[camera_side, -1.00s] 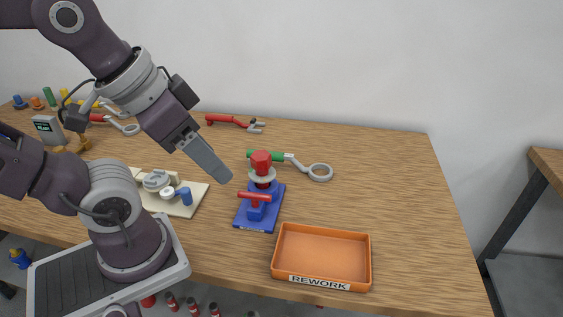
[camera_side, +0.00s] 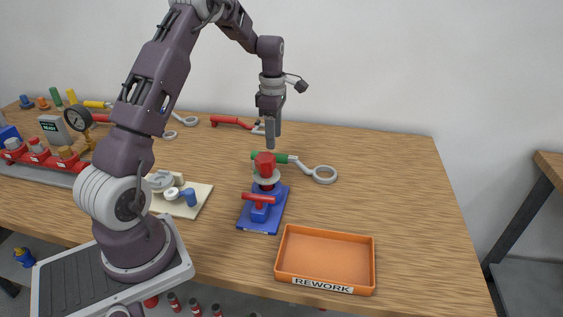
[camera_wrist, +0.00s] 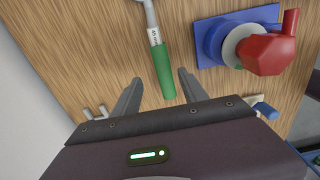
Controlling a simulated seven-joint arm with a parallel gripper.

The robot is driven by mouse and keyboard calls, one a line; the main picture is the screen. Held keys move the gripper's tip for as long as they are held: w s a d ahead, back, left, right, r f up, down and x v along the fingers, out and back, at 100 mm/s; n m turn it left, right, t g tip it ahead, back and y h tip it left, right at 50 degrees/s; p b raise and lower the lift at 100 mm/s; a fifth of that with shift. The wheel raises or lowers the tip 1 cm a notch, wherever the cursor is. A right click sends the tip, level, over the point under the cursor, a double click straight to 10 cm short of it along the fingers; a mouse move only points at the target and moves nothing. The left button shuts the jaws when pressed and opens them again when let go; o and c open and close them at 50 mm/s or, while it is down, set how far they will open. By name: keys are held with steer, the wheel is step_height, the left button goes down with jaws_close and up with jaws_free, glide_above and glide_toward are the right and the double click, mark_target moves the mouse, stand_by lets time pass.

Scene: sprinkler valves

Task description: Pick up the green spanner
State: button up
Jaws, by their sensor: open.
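The green spanner (camera_side: 283,158) lies on the wooden table behind the blue and red valve, its grey ring end pointing right. The valve partly hides its green handle in the side view. In the wrist view the green handle (camera_wrist: 163,70) lies ahead of my gripper, its near end between the two fingertips as seen from there. My gripper (camera_side: 270,133) points down above and behind the handle, apart from it. In the wrist view my gripper (camera_wrist: 160,82) is open with nothing held.
The valve on its blue base (camera_side: 262,212) stands close in front of the spanner. An orange REWORK tray (camera_side: 325,262) sits at the front. A red-handled tool (camera_side: 230,121) lies behind, near my gripper. A cream board (camera_side: 197,200) is left of the valve. The table's right side is clear.

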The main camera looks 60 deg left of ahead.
steer(key=f, duration=0.7)
steer(key=shift+s+d+f, duration=0.1)
steer(key=shift+d+f, duration=0.15)
steer(key=shift+d, duration=0.05)
jaws_close()
stand_by(0.9)
